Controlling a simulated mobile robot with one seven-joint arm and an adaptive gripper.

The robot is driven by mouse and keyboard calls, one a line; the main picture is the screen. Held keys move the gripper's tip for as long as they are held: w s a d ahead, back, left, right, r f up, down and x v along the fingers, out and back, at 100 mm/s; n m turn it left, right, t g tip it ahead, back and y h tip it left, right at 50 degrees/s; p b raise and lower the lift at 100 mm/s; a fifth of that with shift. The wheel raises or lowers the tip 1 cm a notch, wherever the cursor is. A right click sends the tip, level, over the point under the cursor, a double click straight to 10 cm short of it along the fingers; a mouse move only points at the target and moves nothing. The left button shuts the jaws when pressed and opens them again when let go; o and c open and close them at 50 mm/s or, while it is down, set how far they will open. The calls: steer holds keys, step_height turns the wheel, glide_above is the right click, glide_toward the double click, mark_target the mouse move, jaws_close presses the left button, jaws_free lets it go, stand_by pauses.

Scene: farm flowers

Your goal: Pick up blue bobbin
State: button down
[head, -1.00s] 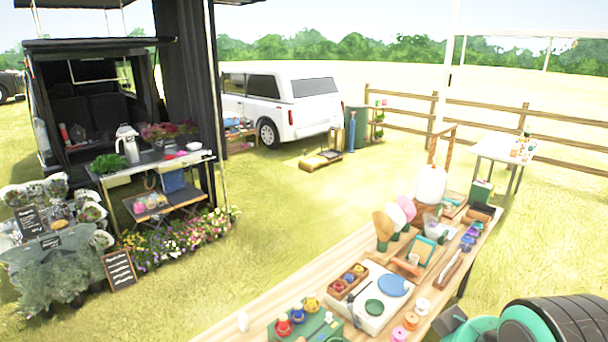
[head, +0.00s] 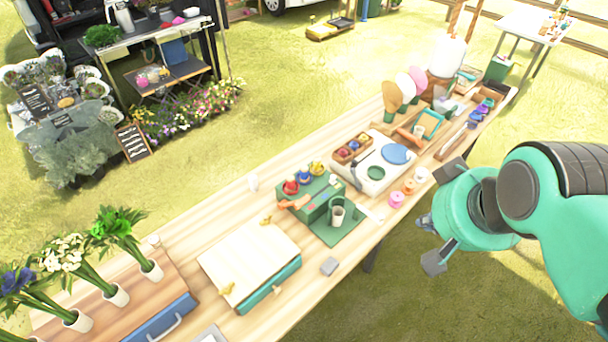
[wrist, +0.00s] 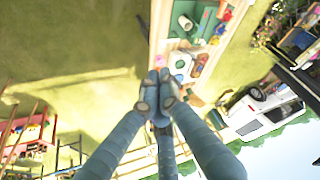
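A small blue item (head: 304,177), which looks like the blue bobbin, stands on the green box (head: 322,206) on the long wooden table. It is between a red one (head: 291,187) and a yellow one (head: 318,168). It is too small to make out its shape fully. My gripper (head: 437,218) is off the right side of the table, apart from the box and its bobbins. In the wrist view my gripper (wrist: 160,92) points toward the ground and table edge, with nothing visible held.
Pink, orange and white spools (head: 410,187) line the table's near edge. Grass is clear beside the table.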

steer(key=c, duration=1.5)
jaws_free()
steer(key=shift+o, duration=0.2)
steer(key=w+a+f+n+g, duration=0.15)
steer(key=w+a, duration=0.35)
steer(key=w, duration=0.9)
steer(key=w+a+g, duration=0.2)
steer(key=w+a, duration=0.2)
steer(key=w, duration=0.9)
steer(key=w+a+f+n+g, duration=0.1)
steer(key=w+a+f, duration=0.6)
steer(key=w+f, duration=0.2)
steer(key=w+a+f+n+g, duration=0.1)
steer(key=w+a+f, duration=0.6)
steer(key=w+f, duration=0.3)
step_height(320, 180, down, 3)
steer(key=shift+w+a+r, duration=0.15)
steer(key=shift+a, duration=0.15)
